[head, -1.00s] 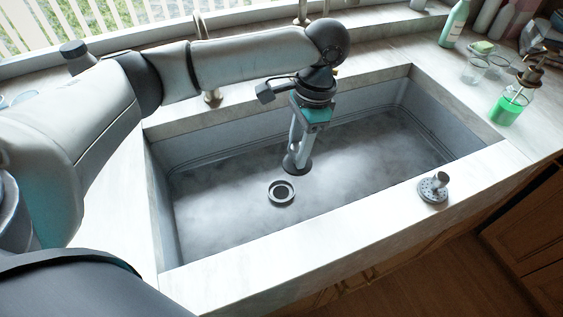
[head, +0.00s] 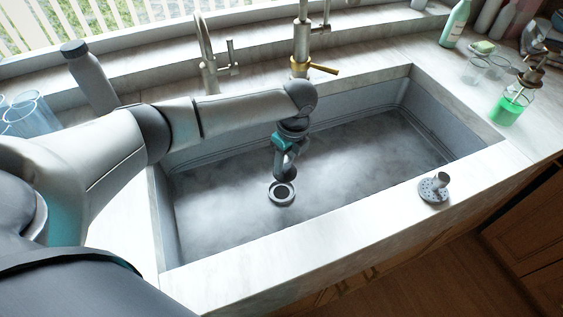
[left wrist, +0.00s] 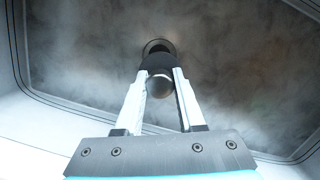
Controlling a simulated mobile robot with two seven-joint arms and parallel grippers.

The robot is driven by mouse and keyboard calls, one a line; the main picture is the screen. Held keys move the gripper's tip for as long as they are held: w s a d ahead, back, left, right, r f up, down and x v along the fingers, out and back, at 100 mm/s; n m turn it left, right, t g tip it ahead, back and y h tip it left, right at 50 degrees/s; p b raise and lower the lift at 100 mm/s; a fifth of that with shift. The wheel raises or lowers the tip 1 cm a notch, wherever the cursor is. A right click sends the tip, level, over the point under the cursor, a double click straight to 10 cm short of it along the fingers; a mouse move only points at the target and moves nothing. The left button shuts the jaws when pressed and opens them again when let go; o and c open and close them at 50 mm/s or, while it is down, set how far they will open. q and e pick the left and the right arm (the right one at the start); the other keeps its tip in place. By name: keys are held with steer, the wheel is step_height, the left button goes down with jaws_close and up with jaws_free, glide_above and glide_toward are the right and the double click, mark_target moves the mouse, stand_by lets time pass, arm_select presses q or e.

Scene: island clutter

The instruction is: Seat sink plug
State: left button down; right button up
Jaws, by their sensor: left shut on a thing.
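The steel sink (head: 350,150) has a round drain ring (head: 282,199) in its floor, with a dark opening. My left gripper (head: 287,165) reaches down into the sink just behind the drain in the head view. In the left wrist view its two pale fingers (left wrist: 160,88) are shut on the dark plug (left wrist: 156,63), which has a shiny rounded knob. The drain rim (left wrist: 158,44) shows beyond the plug. I cannot tell whether the plug touches the drain. My right gripper is not in view.
A strainer with a knob (head: 434,187) sits on the front counter edge. Faucets (head: 301,45) stand behind the sink. A grey bottle (head: 90,77) and glasses (head: 30,115) are at left. A green soap bottle (head: 507,109) stands at right. The sink's right floor is clear.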

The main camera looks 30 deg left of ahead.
arm_select(q)
steer(key=shift+a+f+m, duration=0.5)
steer(key=shift+f+m, duration=0.25)
steer(key=shift+m, duration=0.15)
steer(key=shift+r+p, duration=0.15)
steer(key=shift+p, duration=0.4)
steer(key=shift+f+b, duration=1.9)
steer(key=shift+f, duration=1.15)
steer(key=shift+p, duration=0.9)
steer(key=shift+f+b, duration=0.85)
steer(key=shift+f, duration=0.3)
steer(key=shift+c, duration=2.2)
jaws_free()
